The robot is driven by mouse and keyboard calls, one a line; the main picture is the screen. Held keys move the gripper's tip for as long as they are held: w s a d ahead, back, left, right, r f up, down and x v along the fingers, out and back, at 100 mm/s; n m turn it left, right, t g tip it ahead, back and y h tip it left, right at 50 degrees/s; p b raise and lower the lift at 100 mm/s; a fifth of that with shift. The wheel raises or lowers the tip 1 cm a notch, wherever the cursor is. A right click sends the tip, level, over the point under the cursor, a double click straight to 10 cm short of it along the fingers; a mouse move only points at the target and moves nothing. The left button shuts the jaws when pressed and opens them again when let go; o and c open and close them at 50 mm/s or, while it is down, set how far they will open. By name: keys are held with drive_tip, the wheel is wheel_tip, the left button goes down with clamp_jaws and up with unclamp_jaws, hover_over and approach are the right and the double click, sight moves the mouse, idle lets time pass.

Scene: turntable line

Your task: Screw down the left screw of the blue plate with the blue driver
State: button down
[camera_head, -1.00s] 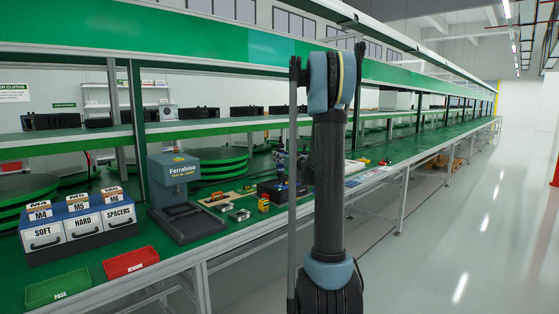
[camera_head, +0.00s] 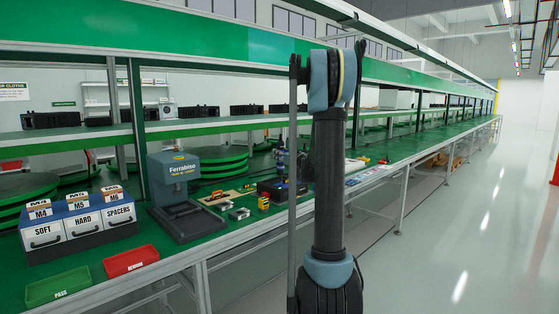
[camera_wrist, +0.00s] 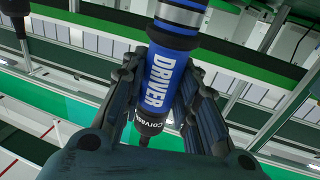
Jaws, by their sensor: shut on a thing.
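In the wrist view, my gripper (camera_wrist: 165,100) is shut on the blue driver (camera_wrist: 166,72). The driver has a blue body with "DRIVER" in white, black bands at its upper part and a dark collar between the fingers. Its tip is not clear in this view. In the head view, my arm stands in front of the bench and hides part of the work area. A dark upright shape shows left of the arm, over a dark box (camera_head: 272,190), too small to make out. I cannot make out the blue plate or its left screw.
On the green bench (camera_head: 225,236) stand a grey Ferrabiso press (camera_head: 172,172), a drawer unit (camera_head: 80,232), a green PASS tray (camera_head: 58,286) and a red REWORK tray (camera_head: 131,260). Small yellow parts (camera_head: 263,202) lie near the box. A shelf runs above the bench.

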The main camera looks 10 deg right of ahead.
sight(283, 145)
drive_tip(key=shift+r, duration=2.45)
